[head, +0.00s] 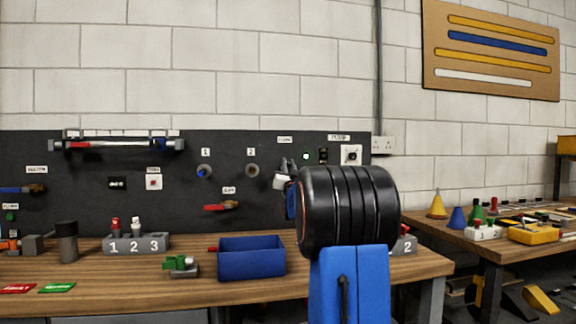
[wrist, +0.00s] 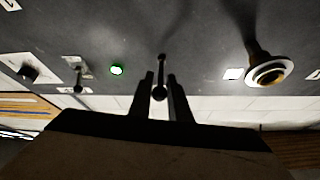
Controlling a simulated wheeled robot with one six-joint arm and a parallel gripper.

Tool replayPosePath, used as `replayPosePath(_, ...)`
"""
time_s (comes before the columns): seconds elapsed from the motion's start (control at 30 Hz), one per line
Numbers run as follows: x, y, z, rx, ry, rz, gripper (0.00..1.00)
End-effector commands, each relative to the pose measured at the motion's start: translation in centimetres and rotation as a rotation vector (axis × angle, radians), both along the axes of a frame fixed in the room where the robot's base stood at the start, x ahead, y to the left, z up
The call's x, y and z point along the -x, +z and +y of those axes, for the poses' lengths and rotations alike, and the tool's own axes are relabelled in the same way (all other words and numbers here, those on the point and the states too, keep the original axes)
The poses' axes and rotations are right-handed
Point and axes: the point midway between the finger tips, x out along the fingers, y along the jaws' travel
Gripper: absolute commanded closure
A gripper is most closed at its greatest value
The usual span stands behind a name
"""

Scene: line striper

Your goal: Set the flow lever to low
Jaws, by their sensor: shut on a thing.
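The flow lever (wrist: 160,92) is a thin dark stem with a round black knob, standing out from the dark panel. In the wrist view its knob is between the two fingers of my gripper (wrist: 162,88), which are shut on it. In the head view my gripper (head: 284,180) is up at the panel, below a small white label (head: 284,139). There my gripper and forearm hide the lever. No low or high mark is readable, so I cannot tell the lever's setting.
A lit green lamp (wrist: 117,70) and a small switch (wrist: 78,80) are left of the lever in the wrist view. A round socket (wrist: 268,72) is to its right. Below the panel, a blue bin (head: 251,258) and a numbered grey block (head: 137,245) stand on the bench.

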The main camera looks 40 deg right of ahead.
Motion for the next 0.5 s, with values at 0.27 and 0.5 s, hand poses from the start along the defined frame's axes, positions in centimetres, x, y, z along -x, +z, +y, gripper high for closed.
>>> replayPosePath(0.27,0.02,0.0,0.0,0.001,-0.001,-0.003,1.0)
replayPosePath(0.5,0.03,-0.01,0.01,0.001,0.0,-0.002,0.73)
